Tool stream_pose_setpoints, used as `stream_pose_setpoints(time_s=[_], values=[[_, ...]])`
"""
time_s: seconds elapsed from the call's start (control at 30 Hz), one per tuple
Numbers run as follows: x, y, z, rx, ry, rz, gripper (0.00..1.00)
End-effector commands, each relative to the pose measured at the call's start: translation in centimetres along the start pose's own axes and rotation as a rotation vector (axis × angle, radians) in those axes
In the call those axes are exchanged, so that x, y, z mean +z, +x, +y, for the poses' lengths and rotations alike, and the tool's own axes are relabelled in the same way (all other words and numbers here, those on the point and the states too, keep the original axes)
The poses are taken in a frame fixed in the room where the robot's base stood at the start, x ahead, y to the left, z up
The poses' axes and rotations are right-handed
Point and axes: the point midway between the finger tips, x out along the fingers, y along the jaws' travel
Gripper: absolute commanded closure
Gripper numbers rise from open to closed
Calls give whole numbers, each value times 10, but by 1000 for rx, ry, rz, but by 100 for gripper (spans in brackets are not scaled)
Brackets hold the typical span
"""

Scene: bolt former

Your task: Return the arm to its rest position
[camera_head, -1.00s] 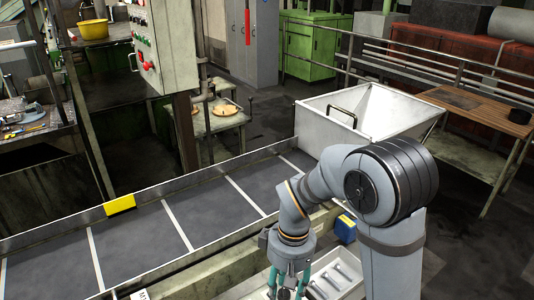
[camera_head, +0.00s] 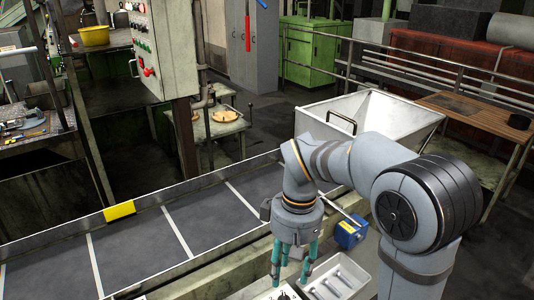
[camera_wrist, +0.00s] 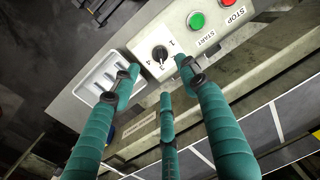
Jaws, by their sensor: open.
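My gripper (camera_head: 292,268) hangs down at the lower middle of the head view, with its teal fingers spread apart and nothing between them. It is above the control panel beside the conveyor. In the wrist view, my gripper (camera_wrist: 160,80) shows its three fingers apart over the panel, near a black rotary knob (camera_wrist: 159,55). The fingertips look clear of the knob, but the exact gap cannot be told. My grey arm is bent, with its forearm reaching left from the large black-ringed joint.
A white tray (camera_head: 338,283) with slots lies right of the gripper. A blue box (camera_head: 350,231) and a white hopper (camera_head: 372,122) stand behind. The conveyor (camera_head: 140,245) runs along the left. A green START button (camera_wrist: 196,20) and red STOP button (camera_wrist: 231,3) sit on the panel.

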Motion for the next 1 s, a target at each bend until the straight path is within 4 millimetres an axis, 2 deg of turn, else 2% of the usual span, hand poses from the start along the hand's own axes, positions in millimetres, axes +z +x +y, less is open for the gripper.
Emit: stream_pose_setpoints(time_s=[0.1, 0.2, 0.67, 1.0], values=[[-2, -26, 0, 2, 2, 7, 56], [2, 1, 0, -2, 0, -10, 56], [3, 102, -1, -3, 2, -10, 56], [2, 96, -1, -1, 447, 30, 56]])
